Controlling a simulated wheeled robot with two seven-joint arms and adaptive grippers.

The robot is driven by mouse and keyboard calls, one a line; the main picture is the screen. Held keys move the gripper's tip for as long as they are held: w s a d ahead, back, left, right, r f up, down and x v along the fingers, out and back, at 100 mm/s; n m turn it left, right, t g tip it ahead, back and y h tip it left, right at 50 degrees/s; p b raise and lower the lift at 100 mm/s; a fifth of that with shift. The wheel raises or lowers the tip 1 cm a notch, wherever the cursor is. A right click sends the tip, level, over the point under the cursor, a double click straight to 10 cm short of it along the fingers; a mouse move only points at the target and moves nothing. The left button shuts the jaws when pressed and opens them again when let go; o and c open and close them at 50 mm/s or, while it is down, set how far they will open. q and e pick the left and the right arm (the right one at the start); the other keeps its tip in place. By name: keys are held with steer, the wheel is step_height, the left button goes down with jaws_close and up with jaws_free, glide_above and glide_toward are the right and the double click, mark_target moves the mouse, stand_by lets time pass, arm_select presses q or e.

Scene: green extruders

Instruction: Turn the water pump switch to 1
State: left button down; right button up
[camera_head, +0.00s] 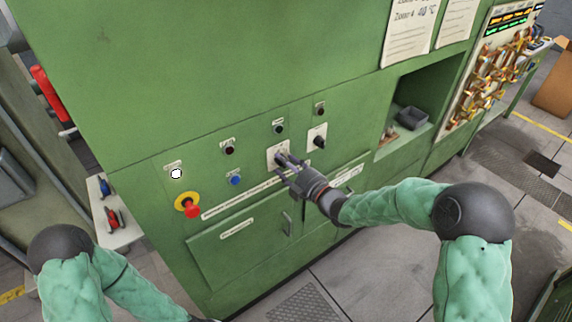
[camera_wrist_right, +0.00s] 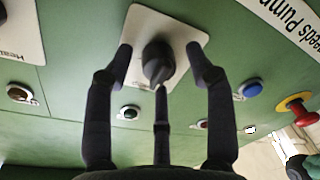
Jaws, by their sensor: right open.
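The black rotary switch knob (camera_wrist_right: 157,62) sits on a white plate (camera_wrist_right: 148,28) on the green cabinet front. My right gripper (camera_wrist_right: 163,65) is open, with its fingers on either side of the knob and the third finger below it in the wrist view. I cannot tell whether any finger touches the knob. In the head view my right gripper (camera_head: 286,165) covers much of this switch's plate (camera_head: 272,152). The plate's lettering and the switch position cannot be read. My left arm enters at the lower left; its gripper is out of view.
A second black switch (camera_head: 319,141) is to the right. A blue button (camera_head: 235,180) and a red emergency stop (camera_head: 192,210) on yellow are to the left. Several small dark buttons sit above. Cabinet doors with a handle (camera_head: 287,224) are below. An open recess (camera_head: 412,105) is at the right.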

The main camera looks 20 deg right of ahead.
jaws_close()
steer(key=m+t+b, duration=0.1)
steer(key=m+b, duration=0.4)
steer(key=m, duration=0.5)
steer(key=shift+r+m, duration=0.1)
steer(key=shift+m, duration=1)
steer(key=shift+w+d+r, duration=0.1)
steer(key=shift+r, duration=0.05)
